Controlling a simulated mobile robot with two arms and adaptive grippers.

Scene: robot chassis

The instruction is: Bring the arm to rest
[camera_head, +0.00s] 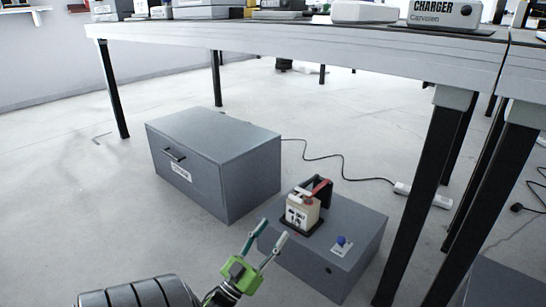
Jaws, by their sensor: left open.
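My left gripper (271,235) reaches in from the bottom with a green body and two thin fingers. Its fingers are apart, with nothing visible between them. In the picture it lies just in front of a low grey box (358,262) that has a blue button (341,240) on its top. A cream-coloured canister with a red and black handle (302,211) stands on that box, apart from the gripper. My right gripper is not in view.
A grey cabinet (245,175) with a drawer handle stands to the left on the floor. A long table (300,38) with dark legs spans above, carrying a charger (443,15). A power strip (422,195) and cable lie on the floor. The left floor is clear.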

